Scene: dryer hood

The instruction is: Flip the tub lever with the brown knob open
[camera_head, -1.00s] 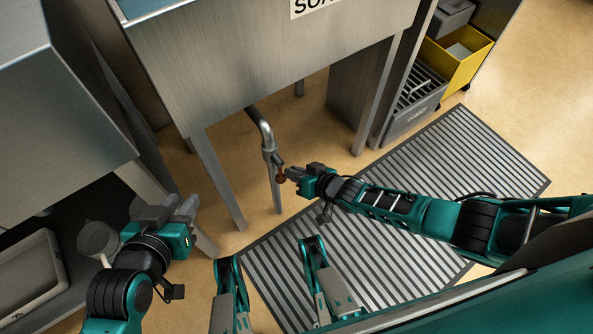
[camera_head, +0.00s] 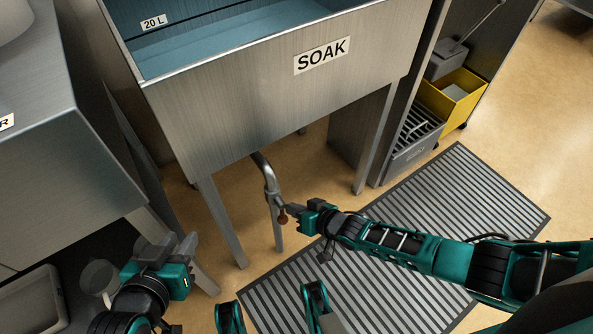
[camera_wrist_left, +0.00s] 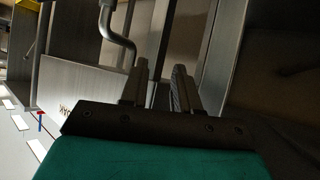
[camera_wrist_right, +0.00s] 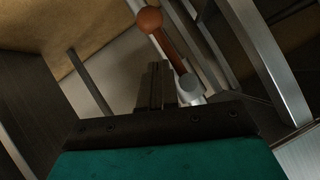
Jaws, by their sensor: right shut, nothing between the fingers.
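The tub (camera_head: 240,95) marked SOAK has a bent metal drain pipe (camera_head: 267,172) below it. A lever with a brown knob (camera_head: 283,218) is at the pipe's lower end. In the right wrist view the knob (camera_wrist_right: 149,19) and its reddish-brown stem (camera_wrist_right: 168,48) lie just beyond the fingertips. My right gripper (camera_head: 289,209) is shut and empty beside the lever; whether it touches the lever is unclear. My left gripper (camera_head: 174,246) is open and empty, left of the tub legs. Its fingers (camera_wrist_left: 160,72) show a gap in the left wrist view.
Tub legs (camera_head: 222,225) stand left of the pipe. A striped floor mat (camera_head: 440,220) lies to the right. A grey crate (camera_head: 412,145) and a yellow bin (camera_head: 455,98) stand back right. A steel cabinet (camera_head: 80,170) is at left.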

